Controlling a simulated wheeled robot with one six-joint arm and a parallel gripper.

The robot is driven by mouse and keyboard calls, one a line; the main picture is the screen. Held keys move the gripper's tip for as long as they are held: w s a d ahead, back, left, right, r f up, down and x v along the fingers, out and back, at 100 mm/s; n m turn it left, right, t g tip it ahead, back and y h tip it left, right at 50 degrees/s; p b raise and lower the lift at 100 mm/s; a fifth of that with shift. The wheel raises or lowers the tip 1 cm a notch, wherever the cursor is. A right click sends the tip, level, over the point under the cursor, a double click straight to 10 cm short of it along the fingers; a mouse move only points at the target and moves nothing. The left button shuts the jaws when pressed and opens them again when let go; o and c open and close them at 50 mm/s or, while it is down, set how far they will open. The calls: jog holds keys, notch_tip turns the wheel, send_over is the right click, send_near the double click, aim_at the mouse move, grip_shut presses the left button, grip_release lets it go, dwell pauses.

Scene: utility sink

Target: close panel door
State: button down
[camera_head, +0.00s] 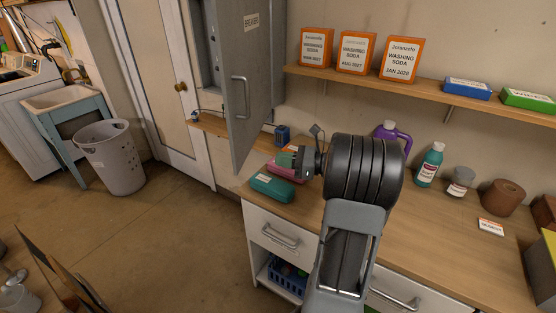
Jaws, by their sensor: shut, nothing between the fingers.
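The grey metal panel door (262,75) stands open at the upper middle, jutting out from the wall over the counter's left end. It has a label near its top and a bar handle (240,97) along its left edge. Part of the grey panel box (207,50) shows to the left of the door, with its opening uncovered. My gripper (284,163) is shut and empty, to the right of the door's lower part and above the counter, apparently apart from the door. My dark wrist hides part of the counter behind it.
A teal case (272,187) and a pink one (287,171) lie on the wooden counter (425,212) close below my gripper. Orange washing soda boxes (356,54) stand on the shelf (430,88).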

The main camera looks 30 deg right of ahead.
aim_at(238, 154)
jog(key=p+x, duration=0.1)
jog(key=x, duration=1)
jog(key=shift+a+p, duration=0.1)
jog(key=shift+p, duration=0.3)
